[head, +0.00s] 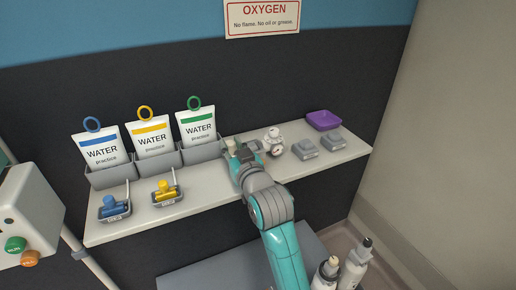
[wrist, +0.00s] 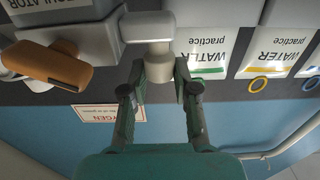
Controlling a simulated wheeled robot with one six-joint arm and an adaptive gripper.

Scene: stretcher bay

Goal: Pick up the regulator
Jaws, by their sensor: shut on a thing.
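My gripper (head: 234,157) is over the shelf, right of the bags. In the wrist view my gripper (wrist: 160,88) has its two fingers closed on a cream-white T-shaped piece, which looks like the regulator (wrist: 152,35). A pale top of the regulator (head: 232,146) shows at the fingers in the head view; my arm hides the rest. A grey holder (wrist: 95,10) marked REGULATOR, upside down in the wrist view, is close by. I cannot tell whether the regulator touches the shelf.
A white rounded fitting (head: 273,141) stands close right of my gripper. An orange-brown piece (wrist: 55,65) is beside it in the wrist view. Three WATER bags (head: 152,138) stand left in grey bins. Grey blocks (head: 305,149) and a purple tray (head: 323,120) are right. Cylinders (head: 355,266) stand below.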

